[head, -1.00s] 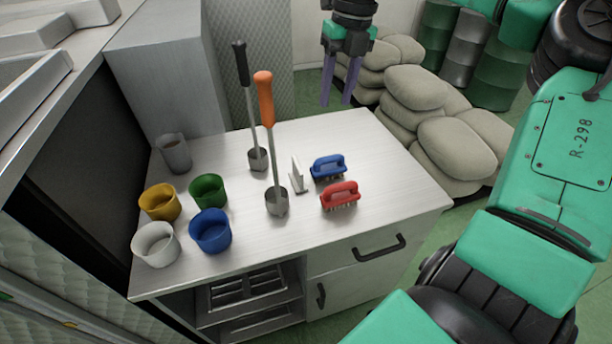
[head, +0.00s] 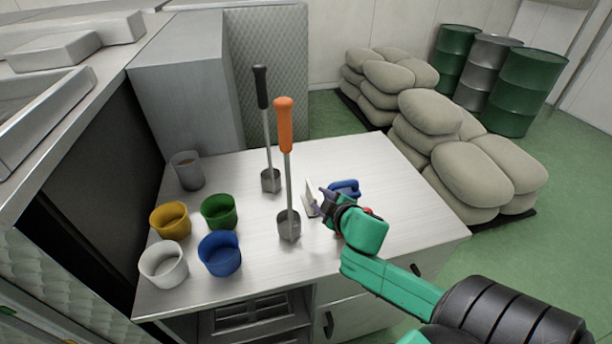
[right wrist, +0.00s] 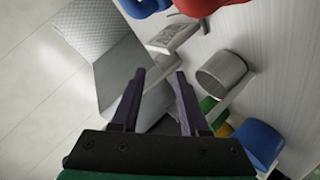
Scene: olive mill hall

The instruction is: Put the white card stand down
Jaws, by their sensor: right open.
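The white card stand (head: 309,198) is upright on the metal table, just right of the orange-handled scoop. In the right wrist view the card stand (right wrist: 176,34) shows beyond my fingertips, with small dark marks on it. My right gripper (head: 324,197) is low over the table, close at the right of the stand in the head view. In the right wrist view its two dark fingers (right wrist: 161,75) are apart, with nothing held between them. Whether a finger touches the stand cannot be told. My left gripper is out of view.
An orange-handled scoop (head: 285,130) and a black-handled scoop (head: 262,90) stand upright nearby. A blue brush (head: 346,187) and a mostly hidden red brush (right wrist: 205,5) are close to my gripper. Several cups, including a blue cup (head: 220,254), fill the left side. The table's back right (head: 375,155) is clear.

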